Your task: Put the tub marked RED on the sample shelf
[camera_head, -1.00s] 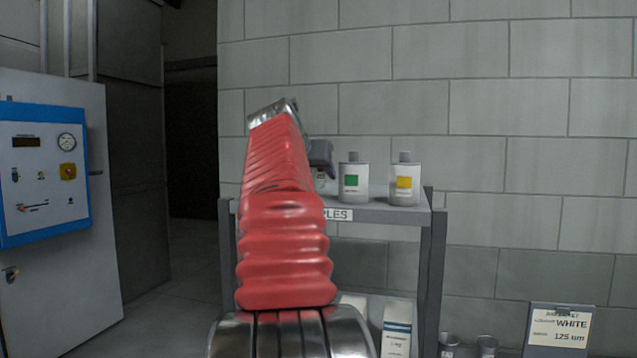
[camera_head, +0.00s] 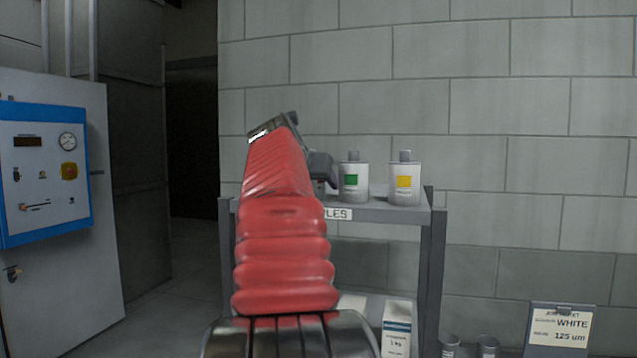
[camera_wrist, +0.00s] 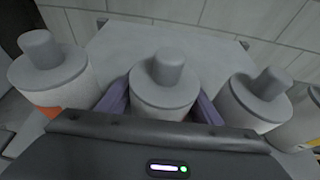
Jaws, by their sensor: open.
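In the wrist view, a grey-capped tub (camera_wrist: 163,82) stands between the two purple fingers of my gripper (camera_wrist: 162,105). In the head view, a green-labelled tub (camera_head: 354,180) and a yellow-labelled tub (camera_head: 404,182) stand on the grey shelf (camera_head: 385,214), whose sign ends in "PLES". My arm hides the shelf's left part. I cannot read the word RED anywhere.
A blue-framed control panel (camera_head: 45,172) is on the left. Below the shelf top are bags (camera_head: 396,325). In the wrist view, a bare surface (camera_wrist: 165,40) extends behind the tubs.

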